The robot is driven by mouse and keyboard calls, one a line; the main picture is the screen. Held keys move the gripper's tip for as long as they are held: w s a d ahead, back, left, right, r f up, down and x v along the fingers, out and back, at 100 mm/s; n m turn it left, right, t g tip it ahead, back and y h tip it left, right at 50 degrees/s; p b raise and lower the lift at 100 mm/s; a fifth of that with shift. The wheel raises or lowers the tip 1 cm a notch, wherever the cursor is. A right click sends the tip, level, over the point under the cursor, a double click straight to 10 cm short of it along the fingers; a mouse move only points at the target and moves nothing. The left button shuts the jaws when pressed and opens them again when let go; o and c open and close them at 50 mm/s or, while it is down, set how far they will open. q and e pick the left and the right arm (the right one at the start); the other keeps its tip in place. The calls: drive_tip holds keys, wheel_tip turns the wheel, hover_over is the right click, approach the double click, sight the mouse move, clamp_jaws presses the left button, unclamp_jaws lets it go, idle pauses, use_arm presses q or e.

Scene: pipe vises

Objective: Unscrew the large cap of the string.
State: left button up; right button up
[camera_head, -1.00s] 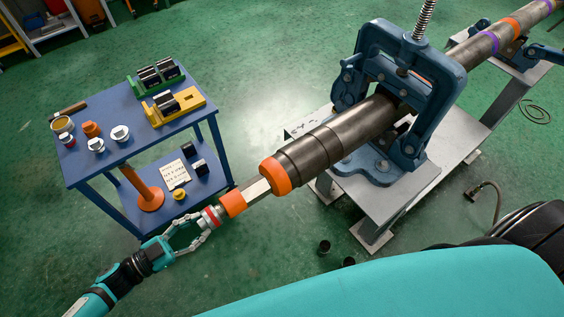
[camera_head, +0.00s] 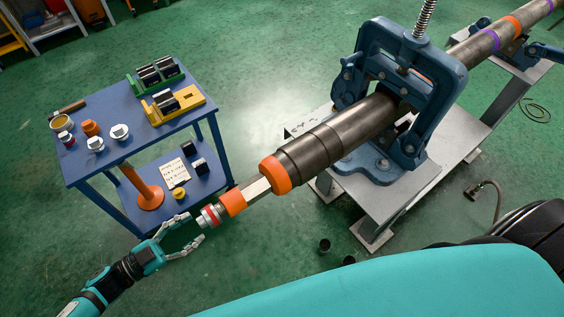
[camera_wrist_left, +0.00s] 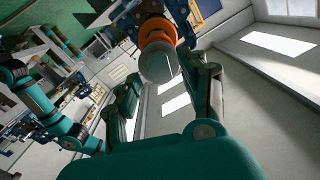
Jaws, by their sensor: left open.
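The pipe string (camera_head: 335,137) runs through a blue vise (camera_head: 385,110). At its near end are an orange ring (camera_head: 275,175), a bare hex bar (camera_head: 257,188), an orange collar (camera_head: 233,202) and a silver end cap with a red band (camera_head: 210,216). Which piece is the large cap, I cannot tell for sure. My left gripper (camera_head: 195,228) is open, its fingertips just short of the end cap. In the left wrist view, the cap's grey round face (camera_wrist_left: 160,65) lies ahead between the spread fingers (camera_wrist_left: 166,88). My right gripper does not show clearly.
A blue cart (camera_head: 112,150) on the left holds small caps, a yellow tray (camera_head: 190,97) and a green tray (camera_head: 140,85). An orange stand (camera_head: 148,195) is beneath. The grey bench (camera_head: 440,160) carries the vises. Open green floor lies between cart and bench.

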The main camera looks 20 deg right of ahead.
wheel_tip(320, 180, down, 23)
drive_tip(key=b, duration=2.2)
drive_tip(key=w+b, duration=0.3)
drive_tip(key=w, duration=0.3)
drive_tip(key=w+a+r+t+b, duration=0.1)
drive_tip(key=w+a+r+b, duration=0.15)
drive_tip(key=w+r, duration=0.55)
use_arm(q)
drive_tip(key=n+g+b, duration=0.1)
drive_tip(key=n+b, duration=0.1)
drive_tip(key=n, duration=1.5)
drive_tip(key=n+h+b, duration=0.1)
drive_tip(key=n+b, duration=0.2)
drive_tip(key=n, duration=1.5)
drive_tip(key=shift+w+n+g, duration=0.15)
drive_tip(key=shift+n+g, duration=0.15)
drive_tip(key=shift+g, duration=0.1)
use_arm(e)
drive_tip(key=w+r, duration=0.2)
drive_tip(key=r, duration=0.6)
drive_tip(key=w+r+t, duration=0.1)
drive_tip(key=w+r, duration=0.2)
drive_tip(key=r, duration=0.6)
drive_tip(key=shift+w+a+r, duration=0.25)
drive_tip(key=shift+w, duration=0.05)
